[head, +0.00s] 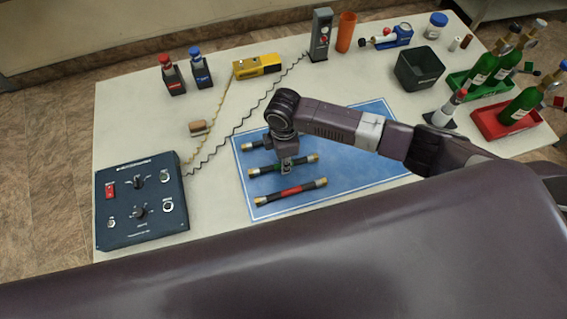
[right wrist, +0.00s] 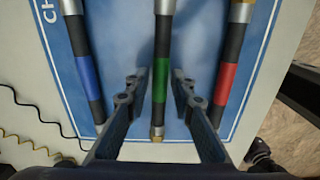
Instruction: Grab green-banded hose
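The green-banded hose (right wrist: 162,65) is a black tube with brass ends, lying on the blue mat (head: 360,172). Its left end shows in the head view (head: 263,170), with its middle partly hidden by my right gripper (head: 286,167). In the right wrist view, my right gripper (right wrist: 160,88) is open, its two fingers on either side of the green band with a small gap at each. The blue-banded hose (right wrist: 88,75) lies to the left there, and the red-banded hose (right wrist: 226,80) to the right. My left gripper is not in view.
A dark control box (head: 140,203) stands at the table's left. A yellow device (head: 257,66) with a coiled cord, and red- and blue-capped bottles (head: 172,78), stand behind. A black bin (head: 419,69) and green cylinders (head: 522,107) in trays stand at the right.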

